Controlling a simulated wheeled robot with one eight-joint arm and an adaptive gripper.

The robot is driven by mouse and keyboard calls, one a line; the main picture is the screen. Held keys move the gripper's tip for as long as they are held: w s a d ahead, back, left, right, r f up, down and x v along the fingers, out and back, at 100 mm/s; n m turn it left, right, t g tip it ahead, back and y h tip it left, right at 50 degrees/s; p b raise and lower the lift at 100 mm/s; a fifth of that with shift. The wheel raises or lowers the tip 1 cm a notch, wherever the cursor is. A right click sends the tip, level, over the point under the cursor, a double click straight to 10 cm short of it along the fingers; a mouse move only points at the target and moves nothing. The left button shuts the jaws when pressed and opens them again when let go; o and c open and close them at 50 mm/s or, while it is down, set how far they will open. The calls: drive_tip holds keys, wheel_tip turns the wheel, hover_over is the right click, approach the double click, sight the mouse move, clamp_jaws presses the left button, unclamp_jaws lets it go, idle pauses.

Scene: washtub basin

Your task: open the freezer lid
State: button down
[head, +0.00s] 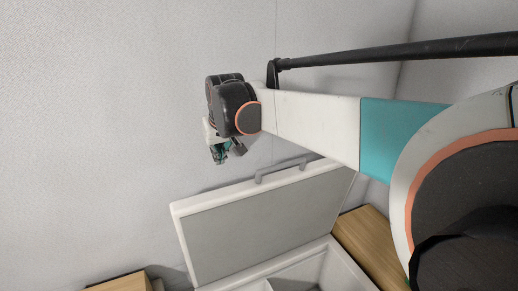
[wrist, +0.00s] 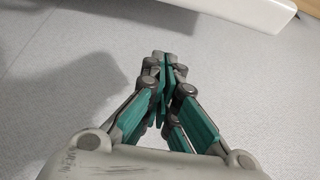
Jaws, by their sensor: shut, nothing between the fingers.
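The freezer lid (head: 262,222) stands raised, tilted back in the head view, with its grey inner panel facing me and its handle (head: 281,170) on the top edge. The white freezer body (head: 345,268) shows below it with its inside exposed. My gripper (head: 222,157) is above and left of the lid's top edge, apart from the handle in the picture. In the wrist view my gripper (wrist: 163,62) is shut with nothing between the fingers. A white edge, apparently part of the freezer (wrist: 230,12), shows at the top of the wrist view.
A wooden surface (head: 370,243) lies right of the freezer, and another wooden piece (head: 125,283) is at the lower left. A grey wall (head: 100,120) stands behind. The space left of my gripper looks clear.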

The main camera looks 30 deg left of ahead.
drive_tip(key=p+x, duration=0.1)
drive_tip(key=x, duration=0.8)
drive_tip(key=shift+a+f, duration=0.1)
drive_tip(key=shift+f, duration=0.1)
drive_tip(key=s+d, duration=0.1)
drive_tip(key=s+d+p, duration=0.1)
drive_tip(key=d, duration=0.1)
drive_tip(key=shift+s+f, duration=0.15)
drive_tip(key=shift+f, duration=0.1)
drive_tip(key=shift+s+d, duration=0.1)
